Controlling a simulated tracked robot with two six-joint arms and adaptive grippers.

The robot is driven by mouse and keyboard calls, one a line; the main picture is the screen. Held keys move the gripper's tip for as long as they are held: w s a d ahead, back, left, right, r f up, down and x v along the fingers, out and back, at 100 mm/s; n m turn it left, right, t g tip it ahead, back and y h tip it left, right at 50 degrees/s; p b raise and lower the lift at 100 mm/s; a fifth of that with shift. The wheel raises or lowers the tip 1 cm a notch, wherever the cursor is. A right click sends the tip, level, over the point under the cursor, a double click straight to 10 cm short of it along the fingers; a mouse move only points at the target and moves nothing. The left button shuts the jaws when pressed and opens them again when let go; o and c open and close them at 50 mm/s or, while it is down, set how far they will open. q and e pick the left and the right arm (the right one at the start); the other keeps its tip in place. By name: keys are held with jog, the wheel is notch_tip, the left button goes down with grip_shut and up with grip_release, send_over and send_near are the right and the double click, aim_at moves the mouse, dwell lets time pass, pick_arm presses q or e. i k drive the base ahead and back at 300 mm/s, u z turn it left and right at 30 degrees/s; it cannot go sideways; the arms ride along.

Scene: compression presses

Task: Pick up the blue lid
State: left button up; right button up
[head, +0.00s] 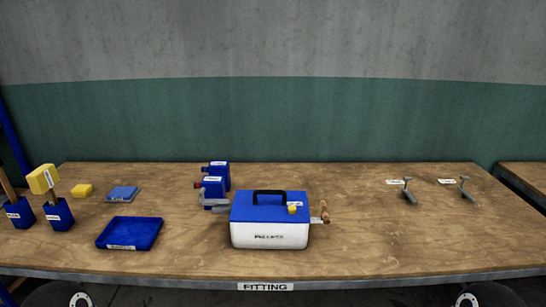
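The blue lid (246,212) sits on top of a white box (269,236) near the middle of the bench. The lid has a black arched handle (270,193) standing up from it. A small yellow piece (295,208) shows on the lid's right part. The box front carries dark lettering that I cannot read surely. Neither of my grippers is in view, and nothing touches the handle.
The wooden bench (385,235) has free room right of the box. Two blue devices (214,187) and grey metal parts stand close behind left. A brown-handled part (325,212) is at the box's right side. A blue tray (130,233) lies left; two small grey tools (408,190) lie far right.

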aim_at(258, 206)
jog(key=k, duration=1.25)
jog(key=u, duration=0.55)
jog(key=i, duration=1.95)
jog(key=z, duration=0.1)
